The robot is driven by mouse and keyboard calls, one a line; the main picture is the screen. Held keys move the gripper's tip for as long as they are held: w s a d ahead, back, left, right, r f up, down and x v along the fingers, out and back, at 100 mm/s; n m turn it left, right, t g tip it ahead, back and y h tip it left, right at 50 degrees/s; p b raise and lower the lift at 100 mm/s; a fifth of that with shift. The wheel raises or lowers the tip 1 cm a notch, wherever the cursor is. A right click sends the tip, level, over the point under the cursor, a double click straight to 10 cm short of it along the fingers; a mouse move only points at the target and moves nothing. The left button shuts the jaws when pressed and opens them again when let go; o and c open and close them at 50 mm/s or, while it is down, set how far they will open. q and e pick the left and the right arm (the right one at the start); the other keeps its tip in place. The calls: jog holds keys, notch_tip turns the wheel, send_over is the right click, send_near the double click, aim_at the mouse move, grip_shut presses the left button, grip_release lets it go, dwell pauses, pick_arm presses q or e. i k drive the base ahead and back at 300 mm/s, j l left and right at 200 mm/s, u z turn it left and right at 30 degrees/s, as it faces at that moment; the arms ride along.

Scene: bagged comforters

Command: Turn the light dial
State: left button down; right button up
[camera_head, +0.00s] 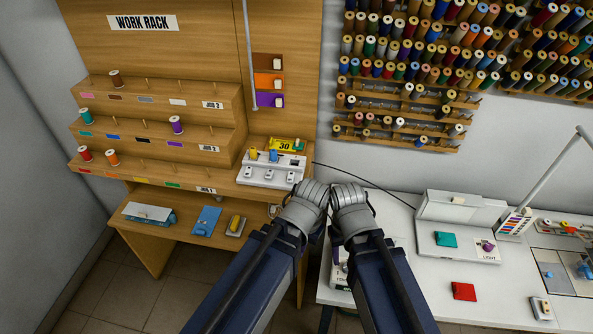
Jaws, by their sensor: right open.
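My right gripper (349,193) is left of the machine, well apart from the dial. It is open, with its fingers mostly hidden by its own wrist. My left gripper (313,192) is close beside it on the left, in front of the work rack. Its fingers are hidden, so I cannot tell its state. Neither gripper touches the dial.
A teal patch (445,239) lies left of the dial, and a red patch (464,291) lies nearer the front. A lamp arm (557,180) slants at right. A wooden work rack (150,120) with spools stands left. The white table (420,290) has bare room in front.

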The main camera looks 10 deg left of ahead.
aim_at(488, 246)
jog(key=z, duration=1.45)
